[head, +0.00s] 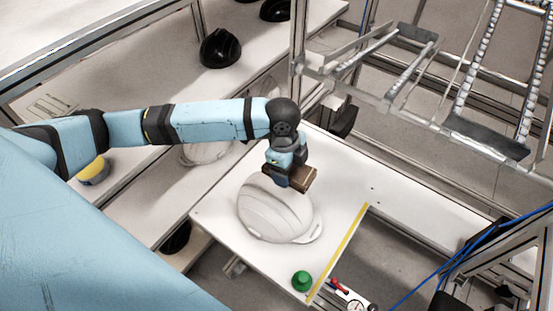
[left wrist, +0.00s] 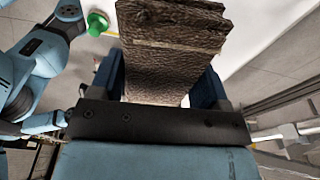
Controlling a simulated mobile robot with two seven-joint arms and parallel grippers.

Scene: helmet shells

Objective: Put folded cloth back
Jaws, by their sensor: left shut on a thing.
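A brown folded cloth (head: 302,178) is held in my left gripper (head: 287,176), above the back of a white helmet shell (head: 268,212). In the left wrist view the cloth (left wrist: 165,55) fills the space between the blue fingers of the left gripper (left wrist: 160,85), which are shut on it. The helmet shell stands on a white table (head: 370,180). In the head view I cannot tell whether the cloth touches the shell. My right gripper shows in neither view for certain.
A green button (head: 302,281) sits at the table's front edge beside a yellow strip (head: 338,252). Shelves at the left hold a black helmet shell (head: 220,48) and other shells. A metal frame with rollers (head: 480,60) stands at the upper right. The table's right part is clear.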

